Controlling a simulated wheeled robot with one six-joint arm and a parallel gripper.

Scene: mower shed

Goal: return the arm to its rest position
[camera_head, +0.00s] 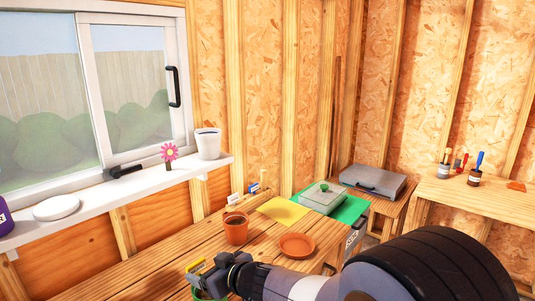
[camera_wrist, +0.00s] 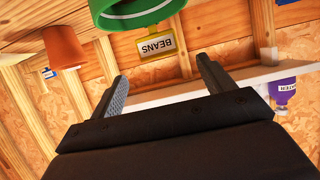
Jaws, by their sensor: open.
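My arm comes in from the lower right in the head view, stretched low over the workbench (camera_head: 130,275), with my gripper (camera_head: 213,276) at its end. In the wrist view my gripper (camera_wrist: 162,68) is open, its two fingers wide apart with nothing between them. A green round pot (camera_wrist: 135,14) and a yellow label reading BEANS (camera_wrist: 160,42) show just beyond the fingertips, upside down. In the head view the green pot (camera_head: 203,295) is mostly hidden by my gripper and the frame edge. I cannot tell how far it is from the fingers.
A terracotta pot (camera_head: 236,231) and an orange saucer (camera_head: 297,246) stand close to my arm. The windowsill (camera_head: 110,197) holds a white pot (camera_head: 208,145) and a pink flower (camera_head: 169,152).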

